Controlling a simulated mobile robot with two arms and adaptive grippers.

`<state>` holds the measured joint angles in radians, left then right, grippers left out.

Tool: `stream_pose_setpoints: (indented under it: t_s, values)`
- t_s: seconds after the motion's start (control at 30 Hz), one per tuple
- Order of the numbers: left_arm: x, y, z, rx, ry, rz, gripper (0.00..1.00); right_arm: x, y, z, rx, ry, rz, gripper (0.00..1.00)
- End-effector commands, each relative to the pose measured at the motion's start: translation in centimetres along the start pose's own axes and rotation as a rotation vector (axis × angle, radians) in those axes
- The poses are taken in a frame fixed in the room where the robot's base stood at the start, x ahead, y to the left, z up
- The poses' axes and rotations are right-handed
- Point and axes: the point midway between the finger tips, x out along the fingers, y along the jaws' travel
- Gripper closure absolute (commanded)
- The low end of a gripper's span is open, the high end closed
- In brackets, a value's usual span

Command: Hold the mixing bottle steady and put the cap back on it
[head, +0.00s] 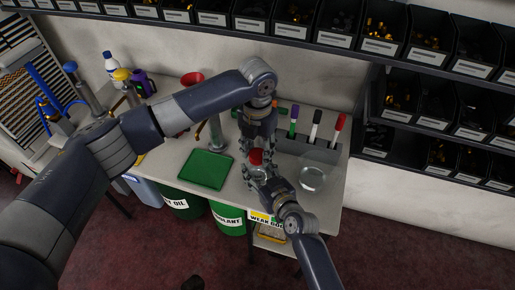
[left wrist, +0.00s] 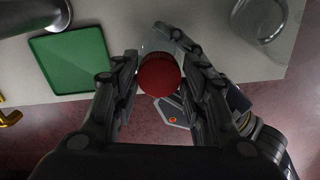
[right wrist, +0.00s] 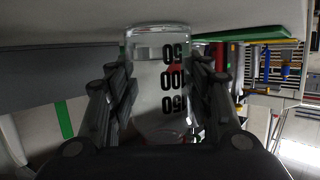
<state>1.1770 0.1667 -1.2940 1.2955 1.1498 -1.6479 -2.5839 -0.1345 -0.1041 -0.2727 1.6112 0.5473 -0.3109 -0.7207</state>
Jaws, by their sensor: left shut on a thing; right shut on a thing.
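The red cap (head: 256,157) is between the fingers of my left gripper (head: 257,150), which comes down from above and is shut on it. It also shows in the left wrist view (left wrist: 160,75). The clear mixing bottle (right wrist: 160,75) with black printed numbers is between the fingers of my right gripper (right wrist: 165,95), which is shut on it from the side. In the head view the bottle is largely hidden by my grippers. The cap is directly above the bottle's upper end; I cannot tell whether they touch.
A green tray (head: 206,169) lies left of the grippers. A clear round glass vessel (head: 313,178) stands to the right. Behind it is a grey rack (head: 322,151) with coloured markers. Bin shelves (head: 440,110) bound the right side. Labelled bins (head: 229,214) stand below the table edge.

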Motion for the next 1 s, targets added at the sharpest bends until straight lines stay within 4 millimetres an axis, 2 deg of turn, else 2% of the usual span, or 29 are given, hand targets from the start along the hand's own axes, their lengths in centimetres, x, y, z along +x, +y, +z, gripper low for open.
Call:
stream_pose_setpoints:
  t_s: [0.1, 0.2, 0.57, 0.6, 0.67, 1.0]
  values:
    - [-0.08, -0.03, 0.02, 0.149, 0.001, 0.001, 0.67, -0.04, 0.00, 0.30, 0.001, -0.006, -0.001, 1.00]
    - [-0.06, -0.03, 0.01, 0.221, 0.002, 0.001, 0.67, -0.04, 0.00, 0.30, 0.001, -0.006, -0.001, 1.00]
    - [-0.05, -0.04, -0.01, 0.249, 0.003, 0.001, 0.67, -0.04, 0.00, 0.31, 0.001, -0.006, -0.001, 1.00]
    - [-0.05, -0.04, -0.01, 0.249, 0.003, 0.001, 0.51, -0.04, 0.00, 0.31, 0.001, -0.006, -0.001, 1.00]
    - [-0.04, -0.04, -0.01, 0.248, 0.003, 0.001, 0.40, -0.04, 0.00, 0.31, 0.001, -0.006, -0.001, 1.00]
    - [-0.08, -0.05, -0.01, 0.247, 0.003, 0.001, 0.40, -0.04, -0.02, 0.30, 0.001, -0.006, -0.001, 1.00]
